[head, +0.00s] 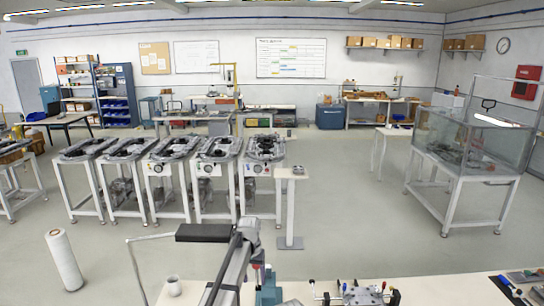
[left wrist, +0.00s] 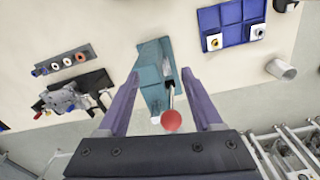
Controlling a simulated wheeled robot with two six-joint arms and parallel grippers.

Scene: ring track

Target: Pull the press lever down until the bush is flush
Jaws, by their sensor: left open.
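The teal press (left wrist: 150,85) stands on the cream bench, and part of it shows at the bottom of the head view (head: 268,296). Its lever is a thin metal rod (left wrist: 171,95) ending in a red ball knob (left wrist: 171,121). My left gripper (left wrist: 161,73) is open, with its two purple fingers spread. In the left wrist view the knob appears between the fingers, with no visible contact. In the head view my left gripper (head: 258,258) hangs above the press. I cannot make out the bush in the press. My right gripper is not in view.
A clamp fixture (head: 360,293) stands on the bench to the right of the press. The left wrist view shows a blue tray (left wrist: 234,30) and a grey strip with several coloured rings (left wrist: 62,64). Bare bench separates them.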

